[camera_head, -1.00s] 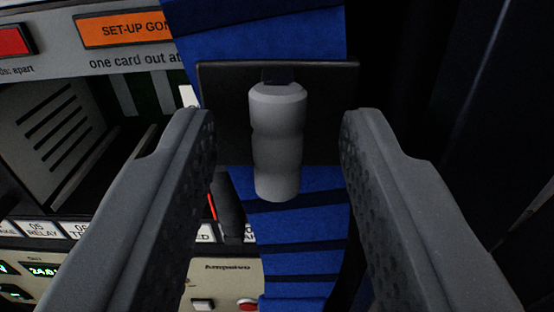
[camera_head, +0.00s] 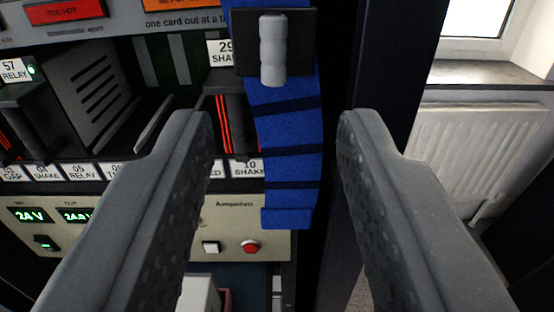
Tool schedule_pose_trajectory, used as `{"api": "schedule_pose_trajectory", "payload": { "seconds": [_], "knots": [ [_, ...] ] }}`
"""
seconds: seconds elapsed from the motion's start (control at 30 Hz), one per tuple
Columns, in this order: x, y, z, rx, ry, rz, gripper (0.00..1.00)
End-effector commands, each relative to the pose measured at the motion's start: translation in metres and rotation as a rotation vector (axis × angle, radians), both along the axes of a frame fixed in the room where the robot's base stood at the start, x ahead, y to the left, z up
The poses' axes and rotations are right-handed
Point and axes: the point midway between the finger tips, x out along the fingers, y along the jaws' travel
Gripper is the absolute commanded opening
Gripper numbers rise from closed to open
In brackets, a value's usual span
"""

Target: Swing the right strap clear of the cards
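The right strap (camera_head: 288,140) is a blue band with dark cross stripes, hanging down over the right edge of the card rack. A black plate (camera_head: 246,50) with a grey ribbed handle (camera_head: 273,50) is fixed on its upper part. The strap covers part of the card slots near the "10 SHAKE" label (camera_head: 247,168). My gripper (camera_head: 275,140) is open, its two fingers standing apart on either side of the strap's lower part in the picture. Nothing is between the fingers in their grasp, and the handle is above and beyond the fingertips.
Cards and labelled slots (camera_head: 90,90) fill the rack to the left. A power panel (camera_head: 150,230) with a red button (camera_head: 250,247) lies below. A dark rack post (camera_head: 370,110) stands just right of the strap. Further right are a radiator (camera_head: 465,150) and a window.

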Motion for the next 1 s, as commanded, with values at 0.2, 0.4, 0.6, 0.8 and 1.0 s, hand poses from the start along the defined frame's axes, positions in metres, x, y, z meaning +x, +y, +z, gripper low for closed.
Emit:
{"api": "schedule_pose_trajectory", "payload": {
  "seconds": [0.2, 0.4, 0.6, 0.8, 1.0],
  "knots": [
    [-0.03, 0.001, 0.002, 0.001, -0.004, 0.0, 0.36],
    [-0.045, 0.002, -0.001, 0.0, 0.001, 0.0, 0.36],
    [-0.048, 0.002, -0.001, 0.0, 0.0, 0.001, 0.36],
    [-0.048, 0.002, 0.0, 0.0, 0.0, 0.001, 0.28],
    [-0.05, 0.007, 0.027, -0.02, 0.006, -0.009, 0.0]
  ]
}}
